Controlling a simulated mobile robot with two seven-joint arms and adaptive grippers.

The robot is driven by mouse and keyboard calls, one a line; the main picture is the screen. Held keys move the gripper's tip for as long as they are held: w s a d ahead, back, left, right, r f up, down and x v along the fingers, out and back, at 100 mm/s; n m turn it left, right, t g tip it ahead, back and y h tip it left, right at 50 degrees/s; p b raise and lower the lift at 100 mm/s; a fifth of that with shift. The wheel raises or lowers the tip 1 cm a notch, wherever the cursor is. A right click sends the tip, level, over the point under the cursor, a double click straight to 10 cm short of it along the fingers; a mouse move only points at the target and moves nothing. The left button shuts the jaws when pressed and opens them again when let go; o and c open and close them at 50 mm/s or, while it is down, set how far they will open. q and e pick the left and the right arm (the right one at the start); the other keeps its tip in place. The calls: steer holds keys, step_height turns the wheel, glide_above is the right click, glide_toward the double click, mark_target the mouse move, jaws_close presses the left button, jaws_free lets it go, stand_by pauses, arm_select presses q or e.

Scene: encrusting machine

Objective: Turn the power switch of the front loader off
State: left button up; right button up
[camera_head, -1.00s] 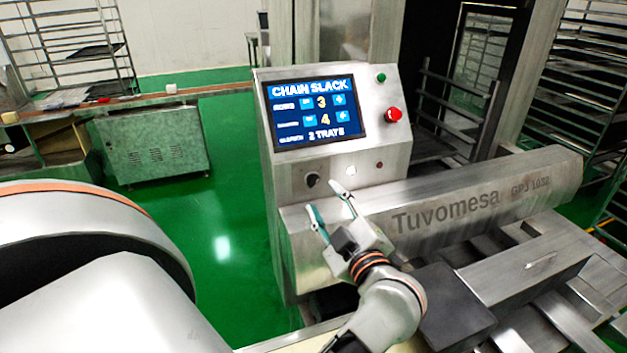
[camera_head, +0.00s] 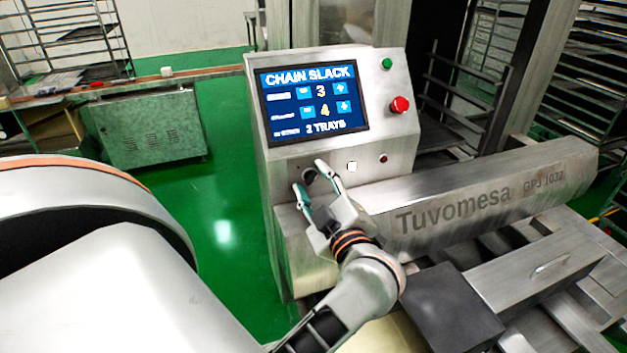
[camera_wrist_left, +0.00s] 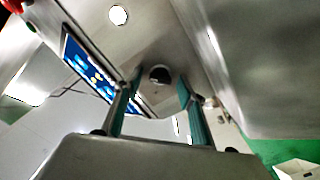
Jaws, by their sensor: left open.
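The front loader (camera_head: 400,155) is a brushed steel machine with a sloped control panel and a lit screen (camera_head: 312,103). A small dark round knob, apparently the power switch (camera_head: 309,174), sits low on the panel, below the screen. It is partly hidden by my gripper in the head view. My left gripper (camera_head: 308,176) is open, its two fingers pointing at the panel on either side of the knob. In the left wrist view the knob (camera_wrist_left: 159,74) shows between the fingertips; contact cannot be told. Its turned position is unclear. My right gripper is out of view.
On the same panel are a white button (camera_head: 351,167), a small red light (camera_head: 383,158), a green button (camera_head: 387,63) and a red mushroom button (camera_head: 400,105). A long steel housing (camera_head: 480,195) juts out to the right. Green floor (camera_head: 225,170) is open at left.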

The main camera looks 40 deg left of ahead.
arm_select(q)
steer(key=shift+c, duration=0.3)
steer(key=c, duration=1)
steer(key=shift+c, duration=0.2)
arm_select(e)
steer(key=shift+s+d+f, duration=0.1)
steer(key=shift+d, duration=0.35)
